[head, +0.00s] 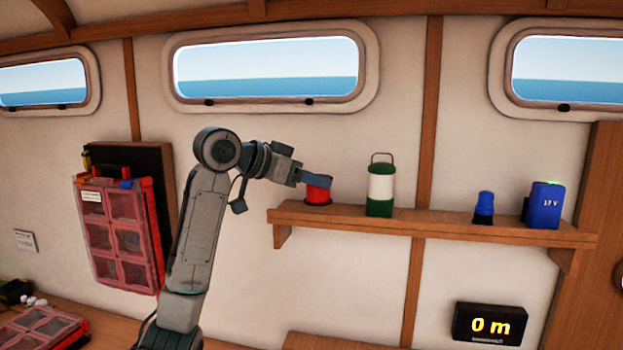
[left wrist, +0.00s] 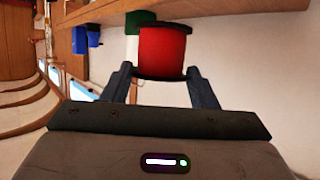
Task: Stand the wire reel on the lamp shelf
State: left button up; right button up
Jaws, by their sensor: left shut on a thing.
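The wire reel (head: 319,190) is a red spool with dark end flanges. It is at the left end of the wooden lamp shelf (head: 340,222), upright, with its lower flange at or just above the shelf top; I cannot tell if it touches. My left gripper (head: 317,181) reaches it from the left and is shut on it. In the left wrist view the reel (left wrist: 162,52) sits between the two fingers of my left gripper (left wrist: 160,82). A green and white lantern (head: 381,188) stands on the shelf to the right of the reel. My right gripper is not in view.
A blue-capped item (head: 484,208) and a blue 13 V box (head: 544,205) stand on the right part of the shelf. The shelf between lantern and blue-capped item is clear. A red organizer case (head: 118,235) hangs left. A depth display (head: 489,324) is below.

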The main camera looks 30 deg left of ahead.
pick_arm(q)
jog(key=w+a+p, duration=0.1)
jog(key=w, duration=0.1)
jog(key=w+a+p, duration=0.1)
jog(key=w, duration=0.1)
jog(key=w+a+p, duration=0.1)
jog(key=w+a, duration=0.1)
jog(key=shift+w+a+f, duration=0.1)
jog(key=shift+w+f, duration=0.05)
jog(key=shift+f, duration=0.15)
notch_tip(320, 180, down, 3)
jog(key=shift+r+p, duration=0.1)
jog(key=shift+p, duration=1.05)
jog(key=shift+f, duration=0.4)
jog(key=shift+f, duration=0.1)
jog(key=o, duration=1.1)
jog(key=shift+c, duration=0.2)
